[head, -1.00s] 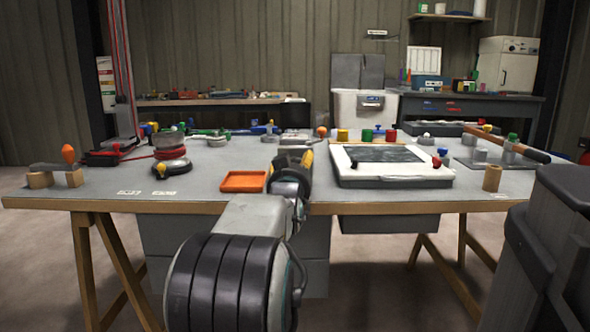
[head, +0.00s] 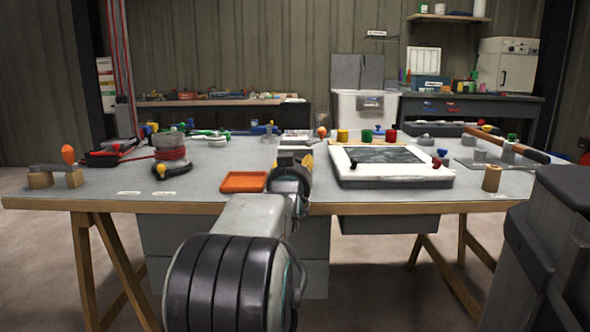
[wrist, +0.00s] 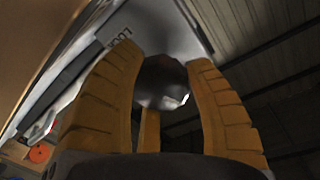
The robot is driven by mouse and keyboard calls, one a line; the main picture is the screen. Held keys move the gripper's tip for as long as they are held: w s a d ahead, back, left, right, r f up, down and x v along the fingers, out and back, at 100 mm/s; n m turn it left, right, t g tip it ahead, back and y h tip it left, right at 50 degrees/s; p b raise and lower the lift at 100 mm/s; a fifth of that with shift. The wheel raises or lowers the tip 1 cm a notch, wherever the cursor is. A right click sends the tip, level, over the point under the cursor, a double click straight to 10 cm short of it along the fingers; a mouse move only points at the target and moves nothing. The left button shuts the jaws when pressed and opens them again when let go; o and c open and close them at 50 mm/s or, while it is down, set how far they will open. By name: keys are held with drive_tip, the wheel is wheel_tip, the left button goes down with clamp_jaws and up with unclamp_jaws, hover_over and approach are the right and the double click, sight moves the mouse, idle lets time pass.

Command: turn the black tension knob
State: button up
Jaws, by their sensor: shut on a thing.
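The black tension knob (wrist: 163,82) shows in the wrist view as a dark, glossy round shape between the yellow fingers. My gripper (wrist: 165,58) is shut on it, with one finger on each side and a third behind. In the head view my gripper (head: 297,157) is over the middle of the workbench, and the knob is hidden behind it and my arm. A pale panel (wrist: 165,28) with dark lettering lies behind the knob in the wrist view.
An orange tray (head: 243,182) lies just left of my gripper. A white-framed board (head: 400,181) lies to the right, with coloured jars behind it. Bare bench top shows at front left.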

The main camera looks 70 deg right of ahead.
drive_tip(key=shift+f+m, duration=0.1)
drive_tip(key=shift+m, duration=1.8)
drive_tip(key=shift+w, duration=0.1)
drive_tip(key=o, duration=1.2)
drive_tip(key=shift+a, duration=0.15)
drive_tip(key=v, duration=1.1)
drive_tip(key=shift+a+r, duration=0.3)
drive_tip(key=shift+a, duration=0.05)
